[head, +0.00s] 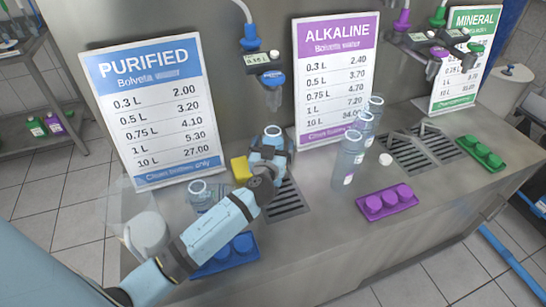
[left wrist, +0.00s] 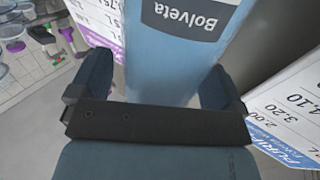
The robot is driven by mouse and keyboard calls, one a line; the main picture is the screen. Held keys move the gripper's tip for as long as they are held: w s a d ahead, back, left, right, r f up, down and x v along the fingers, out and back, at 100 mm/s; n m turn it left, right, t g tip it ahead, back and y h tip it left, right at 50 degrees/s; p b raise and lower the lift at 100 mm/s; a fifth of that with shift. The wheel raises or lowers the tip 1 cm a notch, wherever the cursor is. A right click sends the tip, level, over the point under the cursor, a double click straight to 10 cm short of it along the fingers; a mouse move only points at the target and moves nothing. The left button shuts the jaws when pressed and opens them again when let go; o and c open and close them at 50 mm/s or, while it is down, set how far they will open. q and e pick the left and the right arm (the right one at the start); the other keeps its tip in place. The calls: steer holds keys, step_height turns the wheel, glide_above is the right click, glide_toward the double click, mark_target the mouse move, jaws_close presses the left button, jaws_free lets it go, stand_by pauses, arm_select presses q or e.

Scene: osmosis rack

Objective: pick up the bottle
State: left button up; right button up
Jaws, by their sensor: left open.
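A clear light-blue bottle (head: 272,132) stands on the counter by the drain grate under the purified-water tap. My left gripper (head: 270,153) is at this bottle, with its arm coming in from the lower left. In the left wrist view, the bottle (left wrist: 180,55) with its dark "Bolveta" label fills the space between the two fingers of the open left gripper (left wrist: 157,88). One finger is on each side of it; I cannot tell whether they touch it. The bottle's lower part is hidden in the head view. My right gripper is not in view.
A yellow sponge (head: 240,169) lies close left of the gripper. Another bottle (head: 199,192) is partly behind my arm. Several bottles (head: 349,160) stand right, near a purple tray (head: 387,202). A blue tray (head: 238,250) is beside my forearm. The purified price sign (head: 150,110) stands behind.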

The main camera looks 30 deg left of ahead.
arm_select(q)
steer(key=shift+c, duration=0.2)
steer(key=c, duration=1.5)
jaws_close()
steer(key=shift+r, duration=0.15)
